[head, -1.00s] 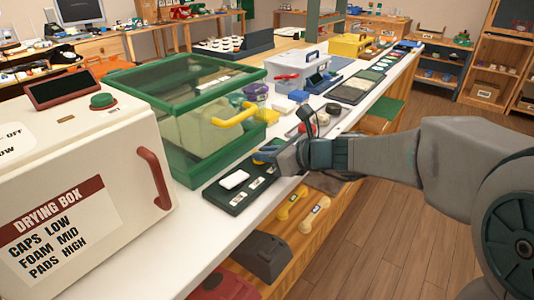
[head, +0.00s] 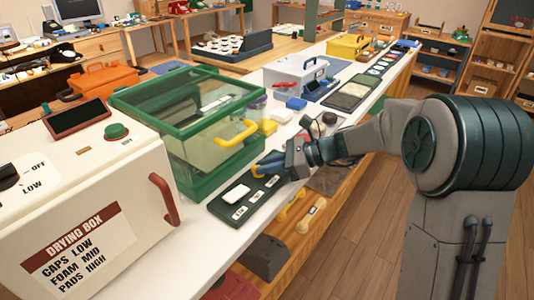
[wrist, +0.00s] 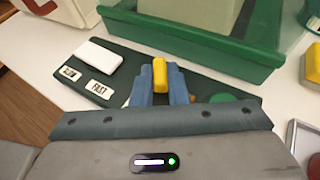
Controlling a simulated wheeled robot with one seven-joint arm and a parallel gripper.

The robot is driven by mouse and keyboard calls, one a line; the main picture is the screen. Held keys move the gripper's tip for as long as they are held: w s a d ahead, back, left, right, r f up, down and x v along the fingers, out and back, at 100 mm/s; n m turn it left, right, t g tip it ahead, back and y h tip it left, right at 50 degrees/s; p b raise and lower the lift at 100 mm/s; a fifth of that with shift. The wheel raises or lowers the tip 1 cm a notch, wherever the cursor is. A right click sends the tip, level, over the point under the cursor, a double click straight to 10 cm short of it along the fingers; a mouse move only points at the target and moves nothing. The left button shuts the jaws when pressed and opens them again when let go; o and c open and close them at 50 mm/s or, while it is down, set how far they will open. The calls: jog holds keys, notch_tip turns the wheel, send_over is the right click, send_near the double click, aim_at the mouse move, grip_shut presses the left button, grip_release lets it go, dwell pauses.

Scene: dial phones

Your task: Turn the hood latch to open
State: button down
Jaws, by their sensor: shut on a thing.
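The hood (head: 178,185) is a green-framed clear box on the white counter, with a yellow handle (head: 236,134) on its front. In front of it lies a dark green panel (head: 224,209) with a white block and labels. My gripper (head: 264,169) is low over the panel's right part. In the wrist view its blue fingers (wrist: 160,90) are shut on a small upright yellow piece (wrist: 160,73), which looks like the latch knob. Its lower part is hidden between the fingers. A green round part (wrist: 232,98) shows partly beside the right finger.
The drying box (head: 95,220) with a red handle stands at the left. A grey-white toolbox (head: 296,76) and small blue and yellow blocks stand farther along the counter. Two yellow-handled things (head: 311,214) are below the counter's front edge. The floor at right is clear.

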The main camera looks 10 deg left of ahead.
jog(key=n+g+p, duration=0.2)
jog(key=p, duration=0.1)
jog(key=n+g+h+p, duration=0.1)
jog(key=g+p, duration=0.1)
jog(key=shift+w+a+r+n, duration=0.1)
jog(key=shift+w+r+n, duration=0.2)
jog(key=shift+w, duration=0.1)
jog(key=n+g+h+p, duration=0.2)
jog(key=p, duration=0.1)
jog(key=n+g+h+p, duration=0.1)
jog(key=shift+w+a+f, duration=0.2)
jog(key=shift+w+f, duration=0.05)
jog(key=shift+f+n, duration=0.1)
jog(key=shift+n, duration=0.3)
jog(key=c, duration=1.4)
grip_release()
jog(key=shift+c, duration=0.2)
jog(key=v, duration=1.3)
jog(key=shift+w+d+p, duration=0.2)
jog(key=shift+w+p, duration=0.1)
jog(key=shift+w, duration=0.1)
